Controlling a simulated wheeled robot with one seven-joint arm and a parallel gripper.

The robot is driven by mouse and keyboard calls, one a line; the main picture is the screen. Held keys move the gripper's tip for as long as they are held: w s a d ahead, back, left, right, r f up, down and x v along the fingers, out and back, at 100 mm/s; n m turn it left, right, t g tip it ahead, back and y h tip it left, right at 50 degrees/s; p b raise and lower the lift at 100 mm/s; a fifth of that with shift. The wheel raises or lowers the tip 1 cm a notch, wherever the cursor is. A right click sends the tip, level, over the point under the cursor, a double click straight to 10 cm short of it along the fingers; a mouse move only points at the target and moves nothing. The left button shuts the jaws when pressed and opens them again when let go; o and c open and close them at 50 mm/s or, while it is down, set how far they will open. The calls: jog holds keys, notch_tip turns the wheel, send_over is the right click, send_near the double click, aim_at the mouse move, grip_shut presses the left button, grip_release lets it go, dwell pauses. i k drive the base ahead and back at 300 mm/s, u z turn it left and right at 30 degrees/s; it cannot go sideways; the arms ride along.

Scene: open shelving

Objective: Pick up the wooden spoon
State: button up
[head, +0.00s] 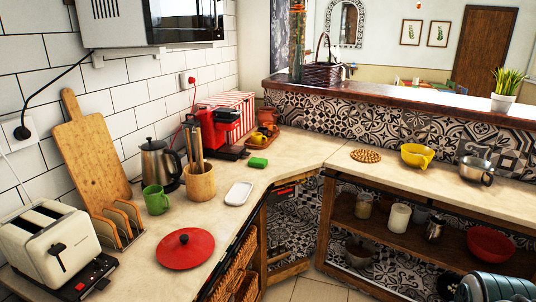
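I cannot make out a wooden spoon for certain. A wooden utensil holder (201,184) stands on the left counter. Several long brown and dark utensils (194,145) stand upright in it, and their lower ends are hidden inside. I cannot tell whether one of them is the wooden spoon. A grey-teal rounded part at the lower right corner looks like a link of my arm. My gripper is not in view.
A metal kettle (159,165), green mug (156,200), white dish (239,194) and red lid (185,249) surround the holder. A toaster (50,244) stands at the left. A yellow bowl (417,156) sits on the right counter, above open shelves (400,245).

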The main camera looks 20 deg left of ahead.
aim_at(199, 129)
jog(key=i, duration=1.5)
jog(key=u, duration=1.05)
jog(key=i, duration=0.8)
jog(key=u, duration=0.95)
